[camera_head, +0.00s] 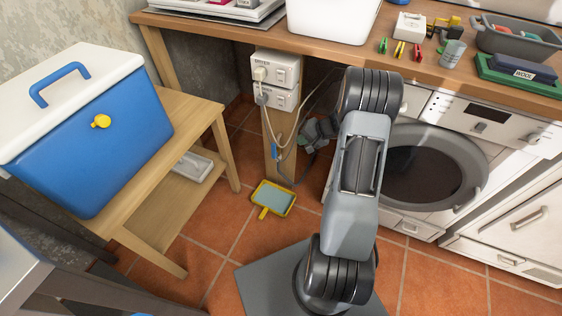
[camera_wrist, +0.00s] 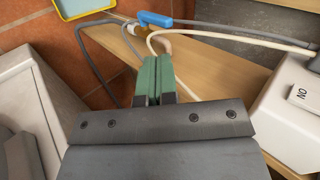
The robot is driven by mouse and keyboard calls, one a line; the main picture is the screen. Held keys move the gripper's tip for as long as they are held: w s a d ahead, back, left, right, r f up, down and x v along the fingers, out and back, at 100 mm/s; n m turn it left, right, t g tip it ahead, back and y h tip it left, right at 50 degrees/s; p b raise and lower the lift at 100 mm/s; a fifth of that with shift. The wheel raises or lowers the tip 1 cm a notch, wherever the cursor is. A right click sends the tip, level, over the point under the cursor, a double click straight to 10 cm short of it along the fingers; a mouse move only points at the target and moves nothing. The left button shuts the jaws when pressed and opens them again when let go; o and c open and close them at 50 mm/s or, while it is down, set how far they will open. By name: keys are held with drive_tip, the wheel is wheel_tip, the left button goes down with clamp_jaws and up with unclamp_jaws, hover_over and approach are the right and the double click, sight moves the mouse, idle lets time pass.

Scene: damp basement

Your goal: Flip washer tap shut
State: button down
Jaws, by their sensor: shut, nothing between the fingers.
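The lever lies roughly crosswise in that picture. In the head view the blue lever (camera_head: 274,151) is small, on the post under the bench. My gripper (camera_wrist: 155,62) is shut and empty, its green fingers together. Its tips point toward the tap and appear just short of it, with a pale hose passing close by. In the head view my gripper (camera_head: 318,132) is partly hidden behind my arm.
The washing machine (camera_head: 432,170) stands right of my arm. Socket boxes (camera_head: 275,72) sit on the post (camera_head: 282,155) above the tap, with loose cables and hoses. A blue cooler (camera_head: 95,135) stands on the left wooden table.

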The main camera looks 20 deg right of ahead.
wheel_tip(320, 180, down, 6)
drive_tip(key=d+m+t+b, duration=0.1)
drive_tip(key=d, duration=0.2)
drive_tip(key=shift+w, duration=0.15)
drive_tip(key=shift+a, duration=0.1)
drive_tip(key=b, duration=0.3)
approach(276, 153)
wheel_tip(276, 153, down, 3)
drive_tip(key=shift+w+a+b, duration=0.4)
drive_tip(key=shift+w+a, duration=0.75)
drive_tip(key=shift+a, duration=0.1)
drive_tip(key=shift+w+a+r, duration=0.1)
drive_tip(key=shift+w+a, duration=0.4)
drive_tip(key=shift+w, duration=0.05)
